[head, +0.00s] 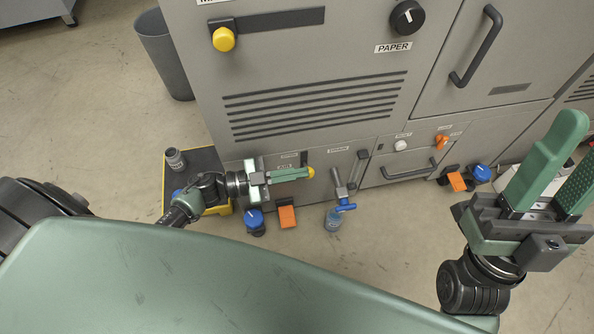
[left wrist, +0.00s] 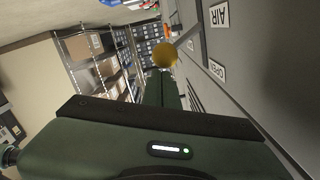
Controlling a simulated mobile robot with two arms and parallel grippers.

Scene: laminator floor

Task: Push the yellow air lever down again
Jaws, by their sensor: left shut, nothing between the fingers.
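The yellow ball knob of the air lever (head: 311,172) is low on the grey machine front, just right of my left gripper's tips. In the left wrist view the knob (left wrist: 165,54) shows just beyond the finger ends, near the AIR label (left wrist: 221,13) and the OPEN label (left wrist: 217,70). My left gripper (head: 303,173) is shut and empty, pointing right along the panel. I cannot tell whether its tips touch the knob. My right gripper (head: 560,175) is open and empty at the right, away from the lever.
Another yellow knob (head: 223,39) is higher on the machine. Below the air lever are a blue-capped part (head: 254,220) and an orange pedal (head: 287,216). A grey bin (head: 165,55) stands at the left.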

